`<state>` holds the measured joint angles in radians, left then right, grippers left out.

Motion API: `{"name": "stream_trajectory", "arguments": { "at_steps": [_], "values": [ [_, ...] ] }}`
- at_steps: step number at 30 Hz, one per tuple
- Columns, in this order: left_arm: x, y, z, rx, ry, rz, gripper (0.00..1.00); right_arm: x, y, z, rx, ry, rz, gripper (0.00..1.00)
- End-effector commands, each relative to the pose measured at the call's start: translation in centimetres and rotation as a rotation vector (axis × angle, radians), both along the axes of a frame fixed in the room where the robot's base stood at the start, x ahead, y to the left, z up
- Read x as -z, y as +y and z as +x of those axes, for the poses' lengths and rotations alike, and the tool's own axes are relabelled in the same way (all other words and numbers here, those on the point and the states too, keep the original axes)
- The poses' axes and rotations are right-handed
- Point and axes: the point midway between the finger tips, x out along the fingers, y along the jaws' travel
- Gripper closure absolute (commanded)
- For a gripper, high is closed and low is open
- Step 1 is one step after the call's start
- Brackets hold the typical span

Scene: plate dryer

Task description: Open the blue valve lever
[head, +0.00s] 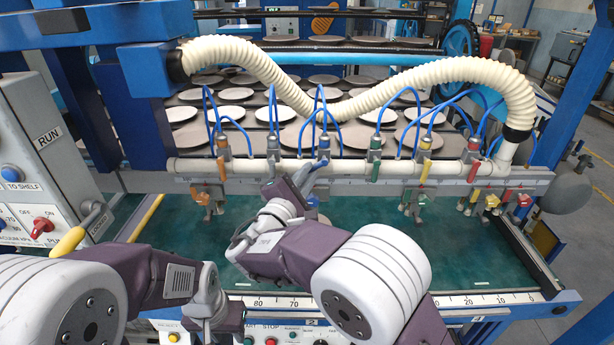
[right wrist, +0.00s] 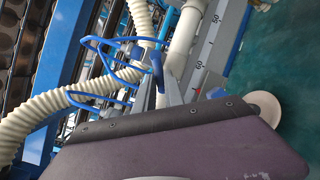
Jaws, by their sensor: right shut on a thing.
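The blue valve lever (head: 323,143) is on the middle valve of the cream pipe in the head view. It also shows in the right wrist view (right wrist: 157,68), between the fingertips. My right gripper (head: 314,172) reaches up to this valve from below, shut on the lever. Its fingers (right wrist: 162,88) partly cover the lever and valve, so its exact angle is hard to tell. My left gripper (head: 230,318) is low at the left, over the front edge of the machine, away from the valves. Its jaws are too hidden to read.
Other valves with orange (head: 222,168), green (head: 375,171), yellow (head: 424,172) and red (head: 473,172) levers line the same pipe (head: 285,167). Blue hoses loop above them. The green bed (head: 460,245) below is mostly clear.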

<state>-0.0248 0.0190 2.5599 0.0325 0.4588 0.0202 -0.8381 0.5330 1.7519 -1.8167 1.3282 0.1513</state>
Motion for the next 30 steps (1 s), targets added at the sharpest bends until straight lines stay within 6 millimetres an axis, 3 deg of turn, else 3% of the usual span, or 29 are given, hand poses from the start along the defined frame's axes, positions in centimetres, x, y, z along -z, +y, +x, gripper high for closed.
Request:
{"name": "stream_trajectory", "arguments": {
  "at_steps": [15,30],
  "values": [
    [4.6,0.0,0.0,0.000,0.000,0.000,0.64,1.6,-1.3,0.1,0.004,-0.007,-0.432,1.00],
    [7.2,0.0,0.0,0.000,0.000,0.000,0.64,2.0,-2.9,0.1,0.008,-0.008,-0.844,1.00]
  ]
}}
